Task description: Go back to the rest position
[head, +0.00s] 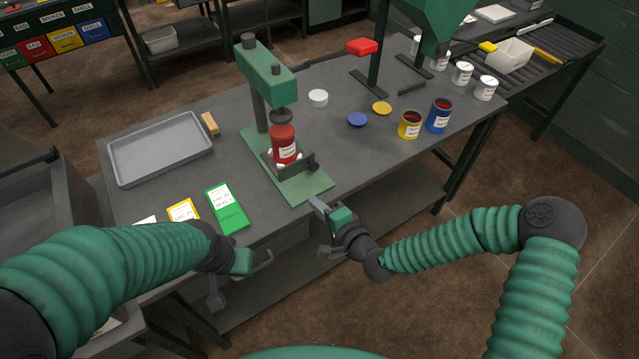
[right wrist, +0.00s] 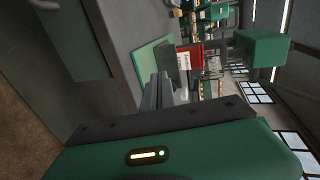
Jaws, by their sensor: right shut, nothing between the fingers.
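My right gripper (head: 318,204) is in front of the table's front edge, shut and empty. Its fingers (right wrist: 163,92) also show close together in the right wrist view. My left gripper (head: 217,298) hangs low in front of the table's left part, and I cannot tell whether it is open or shut. Both grippers are apart from the objects on the table. The green press (head: 268,72) stands on its green base plate, with a red can (head: 284,145) upright under its head. The can also shows in the right wrist view (right wrist: 190,62).
The grey table (head: 225,105) carries a metal tray (head: 160,178), a green clipboard-like card (head: 232,216), a yellow can (head: 409,125) and a blue can (head: 438,116). White jars (head: 462,74) stand at the back right. A lower shelf (head: 375,207) runs under the table. The floor at right is clear.

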